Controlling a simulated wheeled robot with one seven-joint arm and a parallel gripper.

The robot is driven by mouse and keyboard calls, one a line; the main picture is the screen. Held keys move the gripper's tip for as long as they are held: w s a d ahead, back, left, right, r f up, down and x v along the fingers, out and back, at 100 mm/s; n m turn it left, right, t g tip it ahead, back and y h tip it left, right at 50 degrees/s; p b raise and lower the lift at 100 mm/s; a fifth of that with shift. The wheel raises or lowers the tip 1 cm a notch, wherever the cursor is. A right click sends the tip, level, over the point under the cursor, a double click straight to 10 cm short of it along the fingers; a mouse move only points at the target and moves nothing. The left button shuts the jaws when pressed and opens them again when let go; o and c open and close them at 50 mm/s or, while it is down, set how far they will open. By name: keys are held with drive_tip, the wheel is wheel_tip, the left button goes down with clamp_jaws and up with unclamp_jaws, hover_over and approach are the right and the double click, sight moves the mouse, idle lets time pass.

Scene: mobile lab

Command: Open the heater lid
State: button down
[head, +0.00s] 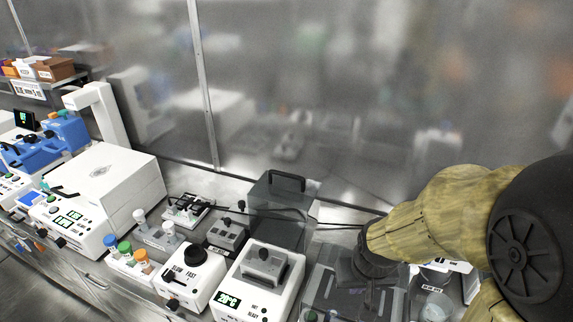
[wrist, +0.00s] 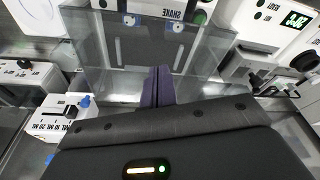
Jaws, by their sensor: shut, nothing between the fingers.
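The heater (head: 262,283) is a white box with a green temperature display and a metal block on top. It also shows upside down at the upper right of the wrist view (wrist: 268,22). A clear grey lid with a black handle (head: 285,208) stands upright behind the heater, and the block is uncovered. I cannot see how the lid joins the heater. My gripper (head: 352,272) is right of the heater, over a clear-covered device. In the wrist view its fingers (wrist: 157,86) are shut together with nothing between them, in front of a clear panel (wrist: 205,55).
A white stirrer with a black knob (head: 190,278) stands left of the heater. Capped bottles (head: 127,257) and a large white machine (head: 100,195) are further left. A device labelled SHAKE (wrist: 160,10) is near my gripper. A glassy wall closes the back.

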drive_tip(key=w+a+r+b, duration=0.1)
drive_tip(key=w+a+r, duration=0.2)
drive_tip(key=w, duration=0.6)
drive_tip(key=w+a+r, duration=0.3)
drive_tip(key=w+r, duration=0.1)
drive_tip(key=w, duration=0.4)
wheel_tip(320, 180, up, 10)
drive_tip(key=m+t+h+b, duration=0.1)
drive_tip(key=m+t+h, duration=0.1)
drive_tip(key=m+t, duration=0.15)
hover_over(286, 184)
drive_tip(key=shift+s+a+r+m+g, duration=0.1)
drive_tip(key=shift+s+r+m+g, duration=0.25)
drive_tip(key=shift+s+r+m, duration=0.1)
drive_tip(key=shift+f, duration=0.1)
drive_tip(key=p+x, duration=0.1)
drive_tip(key=x, duration=0.8)
drive_tip(key=shift+w+f, duration=0.15)
drive_tip(key=shift+f, duration=0.3)
drive_tip(key=s, duration=0.1)
drive_tip(key=s+a, duration=0.1)
drive_tip(key=s, duration=0.1)
drive_tip(key=shift+s+f+p, duration=0.1)
drive_tip(key=shift+s+p, duration=0.05)
drive_tip(key=shift+p, duration=0.2)
drive_tip(key=shift+s+a+f, duration=0.1)
drive_tip(key=shift+f, duration=0.1)
drive_tip(key=shift+s, duration=0.1)
